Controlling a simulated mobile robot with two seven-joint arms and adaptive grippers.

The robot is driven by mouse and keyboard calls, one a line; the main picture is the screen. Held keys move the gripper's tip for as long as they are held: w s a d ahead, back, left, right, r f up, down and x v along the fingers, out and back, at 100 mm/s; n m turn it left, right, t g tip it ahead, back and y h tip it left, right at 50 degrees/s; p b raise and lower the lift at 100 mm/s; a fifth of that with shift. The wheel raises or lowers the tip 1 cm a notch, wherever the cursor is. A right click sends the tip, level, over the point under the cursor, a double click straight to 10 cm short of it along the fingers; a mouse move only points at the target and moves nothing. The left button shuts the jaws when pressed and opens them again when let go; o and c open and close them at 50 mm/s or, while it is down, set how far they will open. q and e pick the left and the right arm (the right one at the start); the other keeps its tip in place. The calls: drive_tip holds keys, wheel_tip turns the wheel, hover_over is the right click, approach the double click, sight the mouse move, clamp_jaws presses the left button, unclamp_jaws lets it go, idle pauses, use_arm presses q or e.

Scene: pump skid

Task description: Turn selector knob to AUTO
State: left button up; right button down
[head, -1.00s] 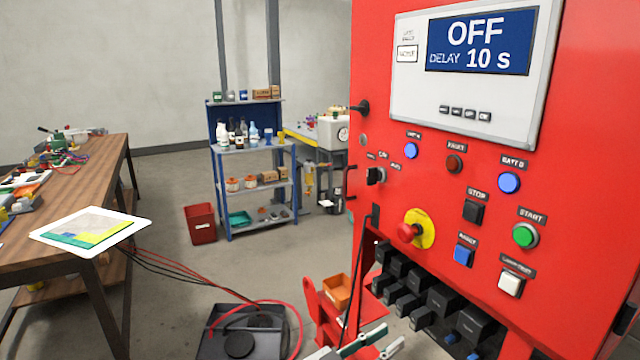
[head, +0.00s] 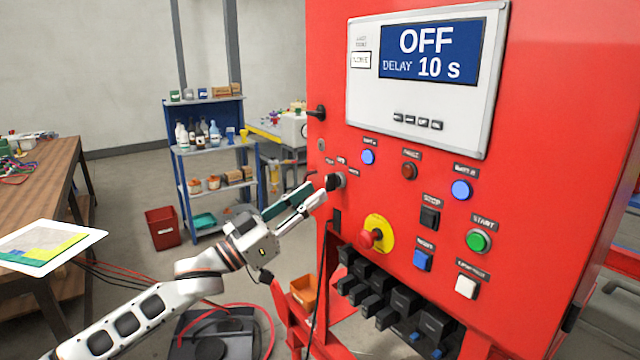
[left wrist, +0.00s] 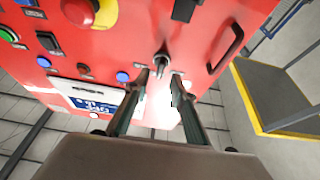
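The selector knob (head: 334,182) is a small black knob on a metal collar at the left of the red panel (head: 560,150), below small labels too blurred to read. The panel's display (head: 430,55) reads OFF and DELAY 10 s. My left gripper (head: 315,194) points at the knob from the lower left, its fingertips close to it. In the left wrist view, the open fingers (left wrist: 158,82) lie apart, and the knob (left wrist: 161,62) shows just beyond and between the tips. Contact cannot be told, nor which label the knob points to. My right gripper is out of view.
A red emergency stop on a yellow plate (head: 380,231) sits low right of the knob. Buttons, including green START (head: 479,241), fill the panel. A black handle (left wrist: 227,48) is beside the knob. Black plugs (head: 385,290) line the lower edge. A wooden table (head: 45,185) stands left.

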sight(326, 184)
use_arm(q)
drive_tip(key=shift+x, duration=2.2)
clamp_jaws()
drive_tip(key=shift+m, duration=0.4)
drive_tip(key=m+g, duration=0.1)
drive_tip(key=m, duration=0.2)
drive_tip(key=m+g+h, duration=0.1)
drive_tip(key=m+g, duration=0.1)
drive_tip(key=m, duration=0.1)
drive_tip(key=shift+w+g+h, duration=0.1)
drive_tip(key=shift+g+h, duration=0.2)
drive_tip(key=shift+m+g, duration=0.8)
drive_tip(key=shift+m, duration=1)
drive_tip(key=shift+m+g, duration=0.8)
drive_tip(key=shift+m, duration=1)
